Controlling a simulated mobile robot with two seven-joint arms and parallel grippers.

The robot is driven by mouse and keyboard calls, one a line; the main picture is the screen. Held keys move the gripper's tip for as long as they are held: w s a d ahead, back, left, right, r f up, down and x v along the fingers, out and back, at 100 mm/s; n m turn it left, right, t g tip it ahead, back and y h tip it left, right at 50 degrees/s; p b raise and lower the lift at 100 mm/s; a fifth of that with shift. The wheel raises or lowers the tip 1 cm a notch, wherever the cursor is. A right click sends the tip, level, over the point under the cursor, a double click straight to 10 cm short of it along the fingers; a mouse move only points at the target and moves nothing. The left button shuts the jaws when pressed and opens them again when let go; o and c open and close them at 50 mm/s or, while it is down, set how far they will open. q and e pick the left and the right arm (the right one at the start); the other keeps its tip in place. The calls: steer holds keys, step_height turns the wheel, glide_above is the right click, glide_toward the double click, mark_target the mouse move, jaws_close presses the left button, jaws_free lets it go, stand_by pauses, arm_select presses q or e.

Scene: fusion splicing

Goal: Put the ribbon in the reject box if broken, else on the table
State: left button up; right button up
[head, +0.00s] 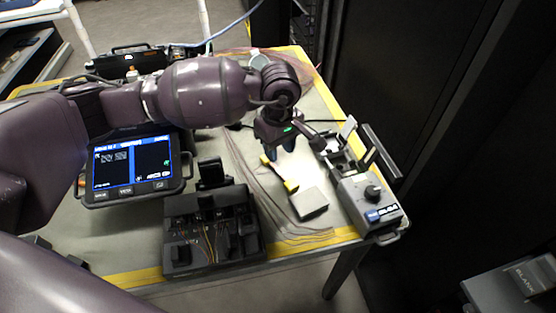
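My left gripper (280,147) hangs over the right part of the table, with its dark fingertips apart and nothing clearly seen between them. Thin pale fibre strands (243,165), perhaps the ribbon, run along the table to the left of and below the gripper. Whether any strand is broken is too fine to tell. The table (140,235) is grey with a yellow taped border. No box clearly marked for rejects can be made out. My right gripper is not in view.
A grey device (365,195) with raised lids stands at the right edge. A black fibre holder (210,230) and a lit screen unit (133,165) stand left. A grey labelled box (515,287) is at lower right, off the table.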

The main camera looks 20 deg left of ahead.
arm_select(q)
step_height(320, 180, up, 6)
steer(key=shift+f+p, duration=0.25)
steer(key=shift+p, duration=0.05)
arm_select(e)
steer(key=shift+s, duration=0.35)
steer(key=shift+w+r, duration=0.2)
